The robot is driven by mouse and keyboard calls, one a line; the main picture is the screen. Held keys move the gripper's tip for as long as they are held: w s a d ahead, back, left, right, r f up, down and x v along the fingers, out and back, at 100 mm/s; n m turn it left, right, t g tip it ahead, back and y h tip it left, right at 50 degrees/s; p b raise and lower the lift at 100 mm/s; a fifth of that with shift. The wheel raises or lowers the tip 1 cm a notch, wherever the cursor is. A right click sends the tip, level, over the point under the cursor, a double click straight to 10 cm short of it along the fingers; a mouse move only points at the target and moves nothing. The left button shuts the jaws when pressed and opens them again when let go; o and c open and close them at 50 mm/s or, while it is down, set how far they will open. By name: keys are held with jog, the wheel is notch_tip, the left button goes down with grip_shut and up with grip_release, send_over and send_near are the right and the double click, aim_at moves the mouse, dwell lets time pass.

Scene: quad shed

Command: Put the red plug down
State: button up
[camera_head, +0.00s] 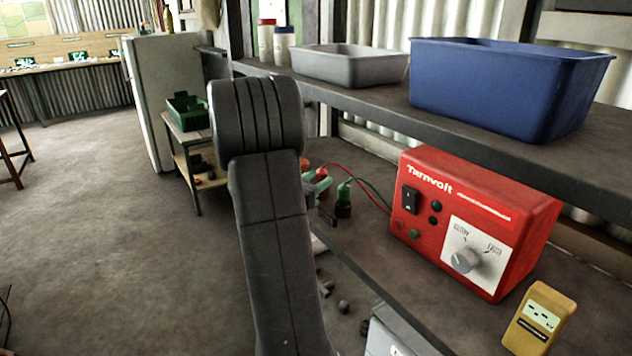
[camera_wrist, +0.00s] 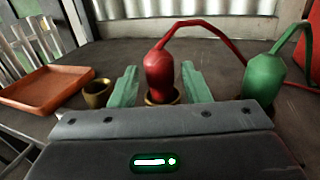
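The red plug (camera_wrist: 160,76) stands upright in the middle of the wrist view, with a red cable rising from its top and arching right. Its base sits in a brass cup, partly hidden by my gripper's body. My gripper (camera_wrist: 159,68) has its two teal fingers on either side of the plug, with a visible gap on each side, so it is open around the plug. In the head view the red plug (camera_head: 322,173) shows small beyond my arm, beside the gripper fingers.
A green plug (camera_wrist: 265,77) stands to the right, also in the head view (camera_head: 344,191). An empty brass cup (camera_wrist: 97,93) and an orange tray (camera_wrist: 48,88) are to the left. The red Tarnvolt box (camera_head: 470,220) stands right on the bench, under a shelf (camera_head: 480,130).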

jog(key=shift+o, duration=0.3)
jog(key=shift+r+p, duration=0.2)
jog(key=shift+p, duration=0.1)
jog(key=b+v, duration=0.2)
jog(key=v, duration=1)
jog(key=shift+w+f, duration=0.1)
jog(key=shift+w, duration=0.05)
jog(key=p+x, duration=0.2)
jog(key=x, duration=0.9)
jog(key=shift+w+d, duration=0.1)
jog(key=shift+d, duration=0.15)
jog(key=shift+w+d+f+b, duration=0.15)
jog(key=shift+w+b, duration=0.1)
jog(key=shift+b, duration=0.05)
jog(key=shift+r, duration=1.4)
jog(key=shift+s, duration=0.1)
